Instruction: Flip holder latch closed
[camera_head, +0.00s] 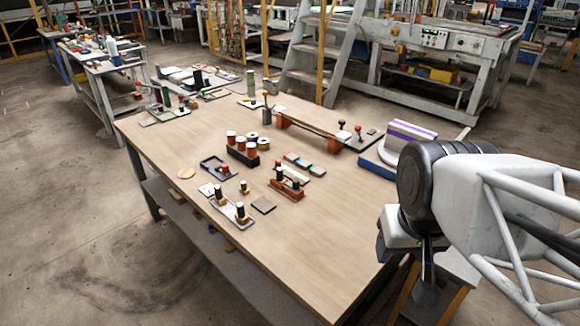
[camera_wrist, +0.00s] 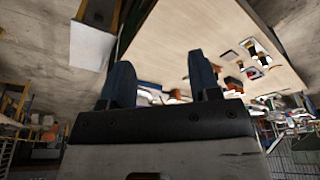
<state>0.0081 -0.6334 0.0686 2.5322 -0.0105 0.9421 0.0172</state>
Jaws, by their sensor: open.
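Several small holder-like fixtures stand on the wooden table (camera_head: 320,235) in the head view. One is an orange-brown holder (camera_head: 287,190) with dark upright posts. Another is a pale grey plate (camera_head: 230,212) with black-topped knobs. I cannot tell which one carries the latch or how the latch stands. My gripper (camera_wrist: 162,82) shows in the wrist view with its two dark fingers apart and nothing between them. It is off the table's right side, away from the fixtures.
A black rack (camera_head: 243,158) of orange, white-capped cylinders stands mid-table. A blue-based block with a purple stripe (camera_head: 410,132) is near the right edge, close to my arm. The table's front right is clear. Steel stairs (camera_head: 315,55) and machines stand behind.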

